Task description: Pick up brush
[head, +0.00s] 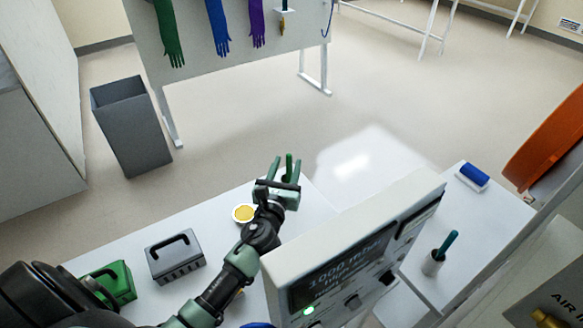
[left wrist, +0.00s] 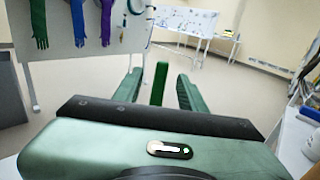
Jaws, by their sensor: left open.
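My left gripper (head: 285,170) is open above the far edge of the white bench. A slim dark green upright stick (head: 289,165) shows between its two fingers; it looks like a handle, perhaps the brush's. The left wrist view also shows the green stick (left wrist: 161,84) between the open fingers, with gaps on both sides. Its lower end is hidden by the gripper, so I see no bristles. My right gripper is not in view.
The bench holds a yellow-filled round dish (head: 243,213), a grey handled box (head: 175,258) and a green one (head: 110,283). A pressure display box (head: 350,255) stands close right of my arm. Gloves hang on a board (head: 185,45) beyond; a grey bin (head: 130,125) stands left.

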